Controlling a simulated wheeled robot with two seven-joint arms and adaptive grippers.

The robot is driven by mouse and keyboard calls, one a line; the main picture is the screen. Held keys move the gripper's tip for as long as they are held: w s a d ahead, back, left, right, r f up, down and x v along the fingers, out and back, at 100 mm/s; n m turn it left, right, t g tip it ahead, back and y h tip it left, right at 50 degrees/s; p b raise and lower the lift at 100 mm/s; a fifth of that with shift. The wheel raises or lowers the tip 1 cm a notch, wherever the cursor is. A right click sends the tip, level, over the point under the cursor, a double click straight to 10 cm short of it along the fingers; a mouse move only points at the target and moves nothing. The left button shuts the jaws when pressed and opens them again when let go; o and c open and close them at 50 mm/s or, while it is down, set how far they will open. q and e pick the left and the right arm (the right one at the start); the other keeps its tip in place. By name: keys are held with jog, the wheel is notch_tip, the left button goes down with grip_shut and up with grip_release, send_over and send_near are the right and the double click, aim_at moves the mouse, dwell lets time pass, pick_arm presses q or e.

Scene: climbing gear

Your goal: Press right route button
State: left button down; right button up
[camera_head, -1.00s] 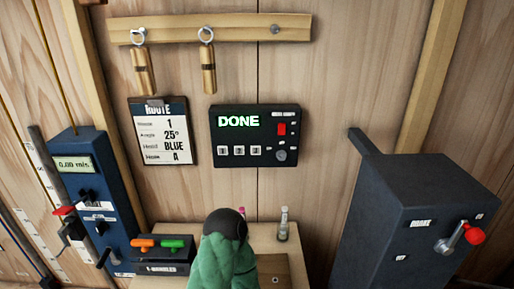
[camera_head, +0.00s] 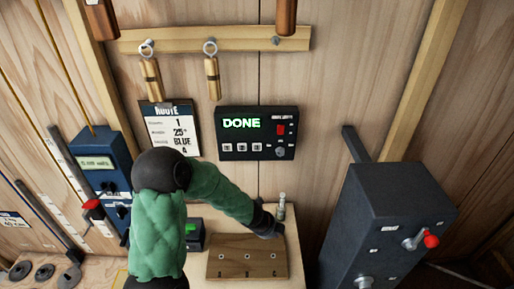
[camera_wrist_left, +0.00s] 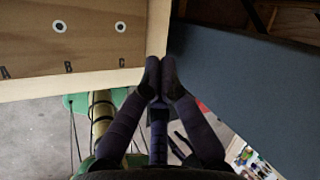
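The black control panel (camera_head: 258,133) on the wall shows DONE in green. Below the display is a row of three small pale buttons; the right one (camera_head: 257,147) is unobstructed. A red switch (camera_head: 281,130) and a round knob (camera_head: 280,152) are at the panel's right side. My left arm, in a green sleeve, reaches in from the lower left. My left gripper (camera_head: 266,222) is low over the bench, below and apart from the panel. In the left wrist view its fingertips (camera_wrist_left: 161,66) are together with nothing visible between them. My right gripper is not in view.
A wooden board (camera_head: 247,267) with holes lies on the bench; the wrist view shows letters A, B, C on it. A clear vial (camera_head: 282,205) stands close by my left gripper. The dark brake box (camera_head: 385,220) is at right. A route card (camera_head: 171,130) hangs left of the panel.

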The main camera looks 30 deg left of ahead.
pick_arm(q)
jog(key=w+a+r+m+t+y+p, duration=0.1)
jog(key=w+a+r+m, duration=0.1)
jog(key=r, duration=0.4)
jog(key=w+a+r+m+t+y+p, duration=0.1)
jog(key=w+a+r+m, duration=0.2)
jog(key=r, duration=0.4)
jog(key=w+a+r+m+t+y+p, duration=0.1)
jog(key=w+a+r+m+t+y, duration=0.1)
jog(key=a+r+m, duration=0.3)
jog(key=shift+w+a+r, duration=0.25)
jog(key=shift+a+r, duration=0.6)
jog(key=shift+r, duration=0.1)
jog(key=p, duration=0.4)
send_near(259, 151)
jog(key=shift+s+f+x, duration=0.15)
jog(key=shift+f+x, duration=0.05)
jog(key=shift+x, duration=1.15)
jog(key=shift+s+f+x, duration=0.15)
jog(key=shift+x, duration=1.2)
jog(key=shift+d, duration=0.25)
jog(key=shift+w+a+p, duration=0.4)
jog(key=shift+w+p, duration=0.25)
jog(key=shift+s, duration=0.1)
jog(key=shift+s+d+b, duration=0.4)
jog(key=shift+s+b, duration=0.15)
jog(key=shift+s, duration=0.05)
